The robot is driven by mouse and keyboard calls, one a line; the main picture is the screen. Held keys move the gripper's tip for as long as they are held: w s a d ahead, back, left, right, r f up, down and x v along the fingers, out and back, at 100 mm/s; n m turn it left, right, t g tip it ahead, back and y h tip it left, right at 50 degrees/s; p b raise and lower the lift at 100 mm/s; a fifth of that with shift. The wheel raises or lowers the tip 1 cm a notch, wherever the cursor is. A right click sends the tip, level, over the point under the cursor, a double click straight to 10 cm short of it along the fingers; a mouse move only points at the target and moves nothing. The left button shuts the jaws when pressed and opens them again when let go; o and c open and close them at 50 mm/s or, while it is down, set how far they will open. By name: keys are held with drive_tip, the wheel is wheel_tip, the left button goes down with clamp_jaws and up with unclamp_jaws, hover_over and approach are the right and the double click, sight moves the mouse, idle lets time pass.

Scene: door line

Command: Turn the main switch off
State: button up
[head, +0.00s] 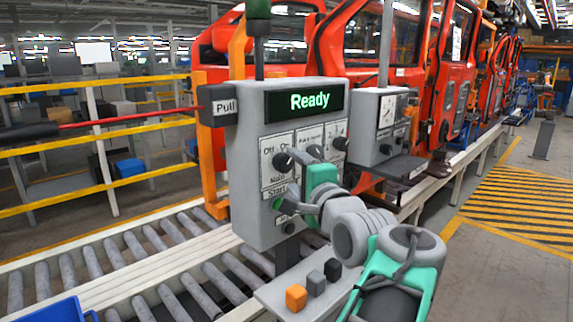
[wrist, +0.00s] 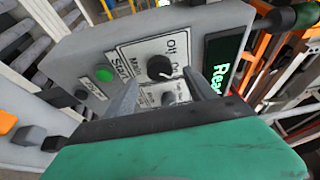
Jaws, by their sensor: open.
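The main switch is a dark round knob (head: 283,162) on a white plate marked Off and On, at the left of the grey control panel (head: 245,150). In the wrist view the knob (wrist: 160,68) lies just beyond my fingertips, roughly centred between them. My gripper (wrist: 161,80) is open and empty, pointing at the panel face. I cannot tell whether a finger touches the knob. The knob's exact pointer direction is too small to read. The panel's display (head: 305,101) shows "Ready" in green. In the head view my gripper partly covers the lower panel.
A green Start button (wrist: 104,75) sits close to the main switch. More knobs (head: 315,152) lie to its right. A Pull box (head: 218,106) with a red cord is at the panel's left.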

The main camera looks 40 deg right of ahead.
sight(286, 165)
drive_tip(key=p+x, duration=0.1)
drive_tip(key=x, duration=0.4)
drive_tip(key=shift+w, duration=0.1)
drive_tip(key=shift+c, duration=0.2)
drive_tip(key=shift+f, duration=0.1)
drive_tip(key=c, duration=1.3)
